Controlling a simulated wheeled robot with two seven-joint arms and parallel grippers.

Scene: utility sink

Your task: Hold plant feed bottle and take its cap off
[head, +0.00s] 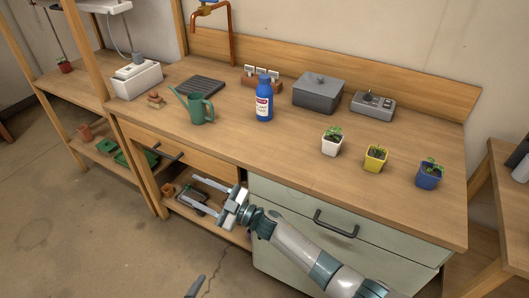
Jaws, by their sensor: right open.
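The plant feed bottle (264,103) is blue with a white and red label and stands upright on the bench top, towards the back. Its cap (264,77) is on top of it. My right gripper (180,191) is open and empty. It is in front of the bench, in the picture below and left of the bottle and well apart from it. A small grey piece (195,288) at the bottom edge may be part of my left gripper; its jaws cannot be made out.
A green watering can (197,106) stands left of the bottle. A grey box (318,93) and a control unit (373,105) are to its right. Potted seedlings in white (331,146), yellow (375,159) and blue (428,179) pots line the right side. The front middle is clear.

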